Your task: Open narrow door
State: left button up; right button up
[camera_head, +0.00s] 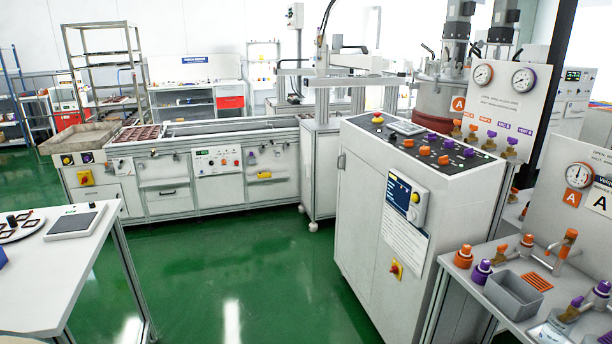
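A tall white control cabinet (368,220) stands right of centre, with knobs on its sloped top. Its front face has closed panels, and a small dark fitting (341,161) shows near the upper left edge. The long white conveyor bench (130,168) behind has closed front panels (165,193) with bar handles. I cannot tell which of these panels is the narrow door; none in view stands visibly open. Neither of my grippers is in view.
Green floor (235,275) is clear in the middle. A white table (50,270) with a scale stands at left. A bench (500,318) with a grey bin (512,295), valves and knobs stands at right. Metal shelving (105,75) is at the back left.

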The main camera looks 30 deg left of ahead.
aim_at(305, 136)
jog(key=i+j+u, duration=0.95)
jog(key=i+u, duration=0.55)
jog(key=i, duration=1.35)
jog(key=i+z, duration=0.25)
jog(key=i, duration=0.2)
jog(key=i+j+z, duration=0.55)
jog(key=i, duration=0.3)
jog(key=i+j+z, duration=0.3)
jog(key=z, duration=0.2)
jog(key=i+j+z, duration=0.45)
jog(key=k, duration=0.05)
